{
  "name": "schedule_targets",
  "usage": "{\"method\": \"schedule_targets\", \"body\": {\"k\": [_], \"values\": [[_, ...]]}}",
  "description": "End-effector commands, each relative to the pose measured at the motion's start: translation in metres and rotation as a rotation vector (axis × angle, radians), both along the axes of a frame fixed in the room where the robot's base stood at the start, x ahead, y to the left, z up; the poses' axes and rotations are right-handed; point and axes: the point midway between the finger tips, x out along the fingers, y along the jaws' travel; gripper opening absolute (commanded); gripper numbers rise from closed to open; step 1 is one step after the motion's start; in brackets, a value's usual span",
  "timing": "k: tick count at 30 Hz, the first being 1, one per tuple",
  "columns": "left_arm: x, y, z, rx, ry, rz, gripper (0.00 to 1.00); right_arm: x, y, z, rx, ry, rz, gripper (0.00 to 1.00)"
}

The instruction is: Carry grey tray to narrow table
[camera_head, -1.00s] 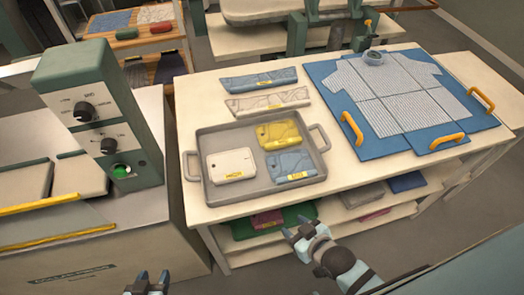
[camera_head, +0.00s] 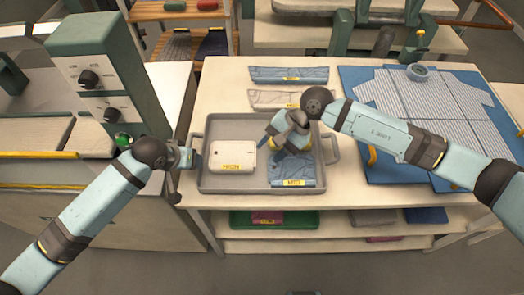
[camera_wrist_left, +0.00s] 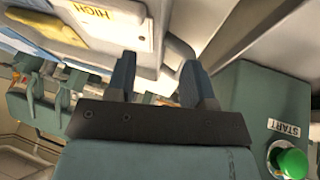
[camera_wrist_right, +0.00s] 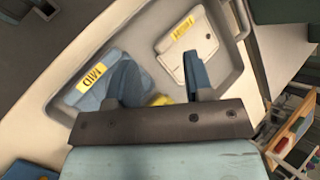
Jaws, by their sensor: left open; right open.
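The grey tray (camera_head: 232,189) lies on a pale table (camera_head: 222,97). It holds a cream piece (camera_head: 232,155) at left, a blue piece (camera_head: 292,172) at front right and a yellow piece mostly hidden behind my right gripper. My right gripper (camera_head: 290,135) is open above the tray's right part; in the right wrist view some yellow shows between its fingers (camera_wrist_right: 160,88). My left gripper (camera_head: 184,168) is open beside the tray's left end, where the left handle is hidden. The right handle (camera_head: 331,150) shows free. I cannot tell which table is the narrow one.
A blue board (camera_head: 353,80) with a striped shirt and orange handles lies right of the tray. Two folded cloth pieces (camera_head: 289,75) lie behind it. A green control box (camera_head: 95,85) stands at left, close to my left arm. Shelves below hold folded items.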

Motion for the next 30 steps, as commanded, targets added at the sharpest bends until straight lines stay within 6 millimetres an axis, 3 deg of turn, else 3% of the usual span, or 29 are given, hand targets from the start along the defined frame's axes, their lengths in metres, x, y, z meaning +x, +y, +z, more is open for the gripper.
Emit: {"method": "schedule_targets", "body": {"k": [1,3,6,9,13,23,30], "values": [[0.014,0.008,0.004,0.016,0.006,0.018,0.48,0.024,-0.036,-0.006,-0.172,-0.100,0.100,0.47],[0.025,0.017,0.007,0.027,0.023,0.043,0.48,0.049,-0.084,-0.010,-0.390,-0.187,0.228,0.47],[0.038,0.028,0.010,0.039,0.042,0.075,0.48,0.075,-0.138,-0.003,-0.623,-0.241,0.352,0.47],[0.044,0.033,0.011,0.046,0.052,0.094,0.48,0.088,-0.168,0.005,-0.751,-0.254,0.415,0.47],[0.047,0.036,0.012,0.050,0.057,0.103,0.48,0.095,-0.183,0.011,-0.816,-0.255,0.448,0.47],[0.047,0.036,0.012,0.048,0.057,0.104,0.48,0.095,-0.184,0.010,-0.820,-0.255,0.450,0.47],[0.052,0.033,-0.001,0.048,0.058,0.103,0.48,0.093,-0.189,-0.015,-0.818,-0.252,0.448,0.47]]}}
